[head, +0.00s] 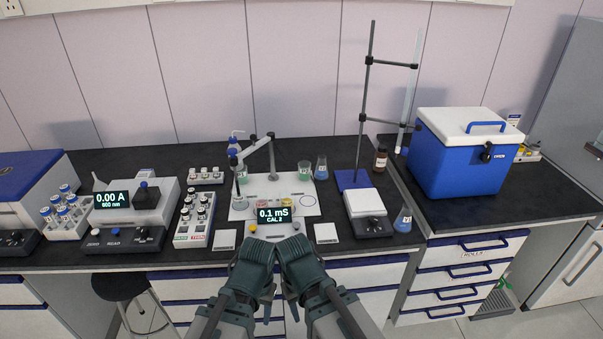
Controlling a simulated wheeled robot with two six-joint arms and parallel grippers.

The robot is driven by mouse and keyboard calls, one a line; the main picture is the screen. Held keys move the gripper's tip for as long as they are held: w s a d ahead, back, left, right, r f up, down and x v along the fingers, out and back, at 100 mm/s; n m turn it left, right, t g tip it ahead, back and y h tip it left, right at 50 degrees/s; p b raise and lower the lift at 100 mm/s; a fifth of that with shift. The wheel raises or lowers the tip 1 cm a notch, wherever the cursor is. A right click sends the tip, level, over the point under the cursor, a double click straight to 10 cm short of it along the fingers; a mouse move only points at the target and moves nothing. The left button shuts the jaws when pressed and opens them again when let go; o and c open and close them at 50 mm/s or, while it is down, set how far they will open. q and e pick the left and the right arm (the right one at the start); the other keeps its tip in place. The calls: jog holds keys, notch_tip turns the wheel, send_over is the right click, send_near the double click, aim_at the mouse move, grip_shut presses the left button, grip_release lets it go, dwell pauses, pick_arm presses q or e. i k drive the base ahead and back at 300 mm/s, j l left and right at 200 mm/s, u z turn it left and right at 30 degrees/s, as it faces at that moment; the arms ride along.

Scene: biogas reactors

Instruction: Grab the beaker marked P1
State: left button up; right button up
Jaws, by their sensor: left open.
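No P1 mark is legible at this size, so I cannot tell which vessel bears it. A small beaker with green contents (304,171) stands on the bench behind the meter, near the back of the white mat (312,209). A clear vessel with greyish contents (241,174) stands at the left of the mat, partly behind the probe arm. My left gripper (255,252) is open at the bench's front edge, well short of the vessels, with nothing seen in it. My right gripper (297,252) is beside it; its jaws are not clear.
A meter reading 0.1 mS (273,215) and its jointed probe arm (256,149) stand between my grippers and the vessels. A stand (367,100) rises at right.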

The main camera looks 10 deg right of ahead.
aim_at(242, 168)
jog(key=j+z, duration=0.2)
jog(key=z, duration=0.15)
jog(key=i+j+z, duration=0.1)
jog(key=j+z, duration=0.4)
jog(key=z, duration=0.25)
